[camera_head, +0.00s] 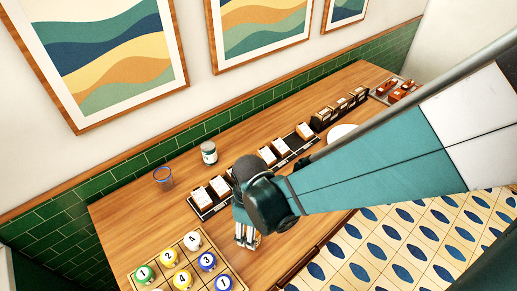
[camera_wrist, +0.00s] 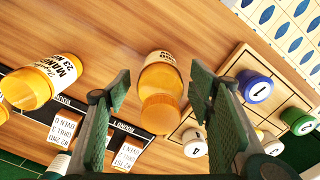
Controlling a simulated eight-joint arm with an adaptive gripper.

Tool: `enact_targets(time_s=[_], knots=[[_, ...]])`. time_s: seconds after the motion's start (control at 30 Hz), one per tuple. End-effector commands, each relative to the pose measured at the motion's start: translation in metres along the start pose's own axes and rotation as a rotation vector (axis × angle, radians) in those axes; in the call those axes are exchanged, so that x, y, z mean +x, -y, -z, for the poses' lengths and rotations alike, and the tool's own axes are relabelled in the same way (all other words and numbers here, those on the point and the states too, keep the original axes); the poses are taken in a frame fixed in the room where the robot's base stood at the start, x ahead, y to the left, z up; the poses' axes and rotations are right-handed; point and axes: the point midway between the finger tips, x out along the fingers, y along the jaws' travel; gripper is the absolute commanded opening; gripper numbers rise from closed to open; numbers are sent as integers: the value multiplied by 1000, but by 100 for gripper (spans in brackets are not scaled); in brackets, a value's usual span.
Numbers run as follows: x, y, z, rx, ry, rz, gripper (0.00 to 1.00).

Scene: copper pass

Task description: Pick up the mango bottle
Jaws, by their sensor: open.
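In the wrist view an orange bottle (camera_wrist: 160,85) with an orange cap and a pale label lies between my open fingers, apart from both. Its label is turned mostly away and hard to read. A second orange bottle (camera_wrist: 32,86), at the left, has a white label that reads as the start of "MANGO" and "23 N". My gripper (camera_wrist: 168,90) is open and empty; in the head view it (camera_head: 246,238) is low over the wooden counter, and the arm hides most of what is around it.
A board (camera_wrist: 185,133) with numbered round pieces is right of the fingers. Black trays with cards (camera_wrist: 62,128) are at the lower left. In the head view a blue glass (camera_head: 163,177) and a pale jar (camera_head: 209,153) stand toward the wall. Bare wooden counter (camera_head: 130,220) shows at left.

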Motion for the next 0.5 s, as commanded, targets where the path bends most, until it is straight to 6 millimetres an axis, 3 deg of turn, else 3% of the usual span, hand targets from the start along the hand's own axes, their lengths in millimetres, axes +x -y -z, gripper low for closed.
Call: enact_targets(time_s=[0.5], knots=[[8,0,0,0,0,0,53]])
